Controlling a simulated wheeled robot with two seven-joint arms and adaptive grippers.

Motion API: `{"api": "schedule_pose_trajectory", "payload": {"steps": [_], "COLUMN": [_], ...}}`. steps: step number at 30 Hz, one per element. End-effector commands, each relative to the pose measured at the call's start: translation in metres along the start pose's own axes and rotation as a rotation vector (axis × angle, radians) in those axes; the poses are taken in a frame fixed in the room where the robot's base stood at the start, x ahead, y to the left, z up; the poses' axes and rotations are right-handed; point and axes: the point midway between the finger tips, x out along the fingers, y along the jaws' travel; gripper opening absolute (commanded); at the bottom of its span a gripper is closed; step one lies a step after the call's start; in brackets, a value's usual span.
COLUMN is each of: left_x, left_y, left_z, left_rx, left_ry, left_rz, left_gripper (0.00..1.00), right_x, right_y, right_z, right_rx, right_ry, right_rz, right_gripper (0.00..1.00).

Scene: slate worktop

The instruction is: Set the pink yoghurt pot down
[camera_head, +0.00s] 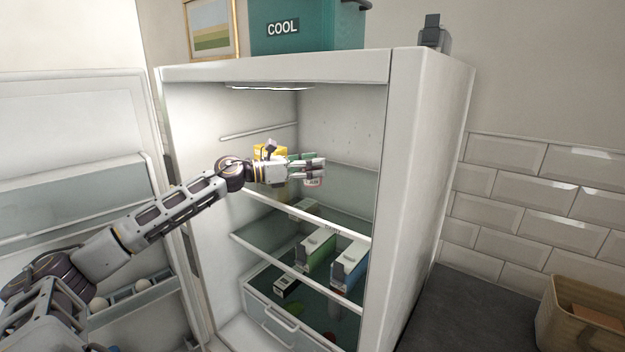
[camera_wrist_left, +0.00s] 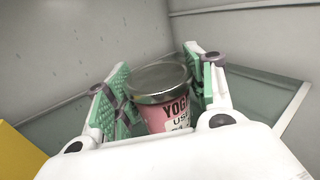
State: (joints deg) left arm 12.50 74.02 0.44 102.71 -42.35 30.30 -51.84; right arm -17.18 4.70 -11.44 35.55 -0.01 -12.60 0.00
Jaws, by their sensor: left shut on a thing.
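In the head view the pot (camera_head: 313,182) is mostly hidden behind the fingers. I cannot tell whether its base touches the shelf. My right gripper is not in view.
A yellow item (camera_head: 270,151) stands behind my left wrist. Green (camera_head: 317,246) and blue (camera_head: 349,261) cartons stand on the lower level, above a drawer (camera_head: 272,322). The open door (camera_head: 75,130) is at left.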

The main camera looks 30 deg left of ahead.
Motion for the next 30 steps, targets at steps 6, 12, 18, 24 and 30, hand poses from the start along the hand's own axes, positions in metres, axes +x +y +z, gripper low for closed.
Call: {"api": "schedule_pose_trajectory", "payload": {"steps": [6, 12, 18, 24, 30], "left_x": [0.000, 0.000, 0.000, 0.000, 0.000], "left_y": [0.001, 0.002, 0.003, 0.004, 0.004], "left_z": [-0.007, -0.025, -0.039, -0.041, -0.042], "left_rx": [-0.001, -0.004, -0.001, 0.001, 0.001], "left_ry": [-0.001, -0.001, -0.001, -0.001, -0.001], "left_rz": [0.000, 0.000, 0.000, 0.001, 0.001], "left_gripper": [0.26, 0.26, 0.26, 0.26, 0.26], "right_x": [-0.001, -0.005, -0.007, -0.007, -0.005], "right_y": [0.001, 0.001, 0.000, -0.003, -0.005], "right_z": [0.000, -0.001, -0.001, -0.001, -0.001], "right_rx": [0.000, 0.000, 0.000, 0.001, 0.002], "right_ry": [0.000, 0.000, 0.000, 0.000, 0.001], "right_rz": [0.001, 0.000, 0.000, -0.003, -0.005], "right_gripper": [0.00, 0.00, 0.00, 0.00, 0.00]}}
